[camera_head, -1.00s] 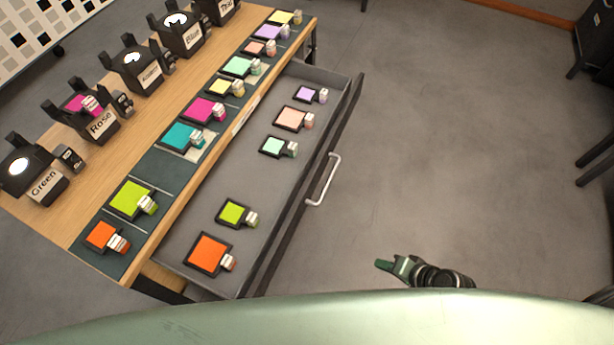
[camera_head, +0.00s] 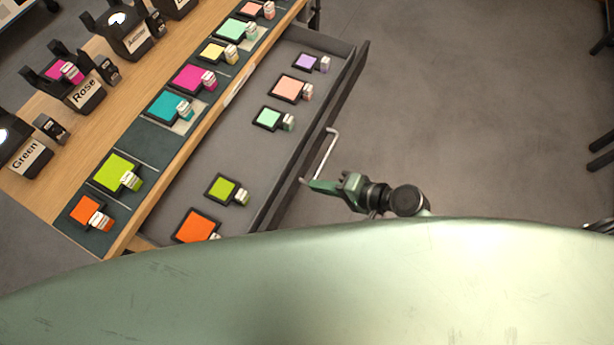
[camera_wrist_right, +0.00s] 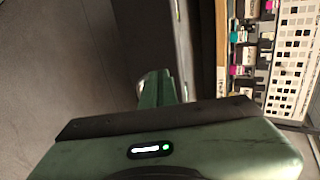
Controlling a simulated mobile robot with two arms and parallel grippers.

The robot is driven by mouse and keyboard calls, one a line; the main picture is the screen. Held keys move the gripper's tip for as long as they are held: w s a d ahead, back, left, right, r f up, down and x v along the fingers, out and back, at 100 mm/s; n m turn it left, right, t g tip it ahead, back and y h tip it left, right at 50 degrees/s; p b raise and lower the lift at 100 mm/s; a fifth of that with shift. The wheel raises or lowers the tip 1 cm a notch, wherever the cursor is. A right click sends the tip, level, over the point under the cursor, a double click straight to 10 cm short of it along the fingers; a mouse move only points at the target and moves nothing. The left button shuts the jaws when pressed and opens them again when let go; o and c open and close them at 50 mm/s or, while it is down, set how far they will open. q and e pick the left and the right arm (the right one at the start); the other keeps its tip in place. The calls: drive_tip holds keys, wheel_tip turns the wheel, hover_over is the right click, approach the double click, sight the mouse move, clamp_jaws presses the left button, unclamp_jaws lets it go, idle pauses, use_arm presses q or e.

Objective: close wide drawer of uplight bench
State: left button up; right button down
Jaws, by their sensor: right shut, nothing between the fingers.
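The wide drawer (camera_head: 262,205) of the wooden bench (camera_head: 66,125) stands pulled out, its grey inside showing with several coloured filter squares in it. Its silver bar handle (camera_head: 331,147) is on the dark front panel. My right gripper (camera_head: 314,185) is shut and empty, with its fingertips at the near end of the handle; I cannot tell whether they touch. In the right wrist view the shut fingers (camera_wrist_right: 157,88) point toward the dark drawer front (camera_wrist_right: 184,50). My left gripper is not in view.
Black lamps with name labels such as Rose (camera_head: 84,92) stand on the bench top. A row of filters, including a teal one (camera_head: 166,106), lies along the bench edge. Open grey floor (camera_head: 450,100) lies right of the drawer.

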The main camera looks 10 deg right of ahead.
sight(296, 178)
drive_tip(key=shift+w+a+r+p, duration=0.15)
drive_tip(key=shift+w+a, duration=0.2)
drive_tip(key=shift+a, duration=0.2)
drive_tip(key=shift+w+a+p, duration=0.15)
drive_tip(key=shift+w+a, duration=0.2)
drive_tip(key=shift+a, duration=0.2)
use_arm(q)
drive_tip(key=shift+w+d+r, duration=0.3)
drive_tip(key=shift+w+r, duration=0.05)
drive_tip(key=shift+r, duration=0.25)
use_arm(e)
drive_tip(key=shift+w+a, duration=0.3)
drive_tip(key=shift+a, duration=0.15)
